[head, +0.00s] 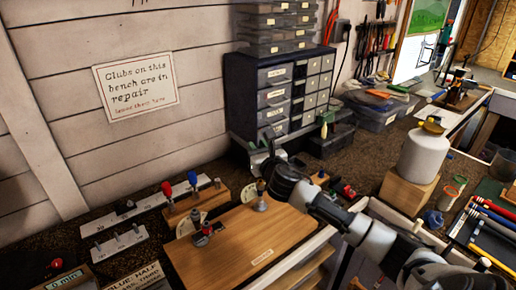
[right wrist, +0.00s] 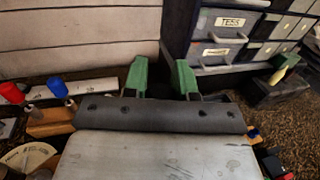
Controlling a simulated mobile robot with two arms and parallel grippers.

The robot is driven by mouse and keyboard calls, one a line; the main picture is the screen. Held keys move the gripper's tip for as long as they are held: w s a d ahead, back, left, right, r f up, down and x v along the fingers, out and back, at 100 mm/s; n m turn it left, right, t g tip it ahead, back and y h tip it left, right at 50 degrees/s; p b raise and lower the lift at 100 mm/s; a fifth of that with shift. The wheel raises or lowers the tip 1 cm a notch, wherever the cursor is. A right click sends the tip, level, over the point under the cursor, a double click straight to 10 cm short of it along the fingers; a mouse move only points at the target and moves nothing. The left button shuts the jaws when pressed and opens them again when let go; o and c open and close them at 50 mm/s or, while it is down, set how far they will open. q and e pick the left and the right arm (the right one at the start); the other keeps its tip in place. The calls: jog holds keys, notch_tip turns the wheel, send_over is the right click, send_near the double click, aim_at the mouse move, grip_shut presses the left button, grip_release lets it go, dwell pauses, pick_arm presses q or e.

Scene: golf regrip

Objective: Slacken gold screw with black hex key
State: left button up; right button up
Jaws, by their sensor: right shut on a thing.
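My right gripper (head: 262,157) reaches over the back of the bench beside the drawer cabinet. In the right wrist view its two green fingers (right wrist: 161,80) stand apart, with something dark between them. I take this for the black hex key, but its shape is mostly hidden. A small post with a gold-brown top (head: 261,188) stands on the wooden board (head: 222,258) and may be the gold screw. A red-topped fitting (head: 204,231) stands further left on the board. My left gripper is out of view.
A red-handled tool (head: 167,189) and a blue-handled tool (head: 192,180) stand upright in a wooden block on the left. The drawer cabinet (head: 272,104) rises close behind my gripper. A white bottle (head: 422,155) stands on a wooden block to the right.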

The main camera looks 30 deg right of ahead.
jog(key=shift+f+b, duration=0.5)
jog(key=shift+f, duration=0.5)
dwell(0.3)
jog(key=o, duration=1)
jog(key=s+b, duration=0.1)
jog(key=s, duration=0.2)
jog(key=s+a+b, duration=0.1)
jog(key=s, duration=0.3)
jog(key=s+a, duration=0.1)
jog(key=s, duration=0.2)
jog(key=shift+s+r+b, duration=0.1)
jog(key=shift+s+b, duration=0.25)
jog(key=shift+b, duration=0.05)
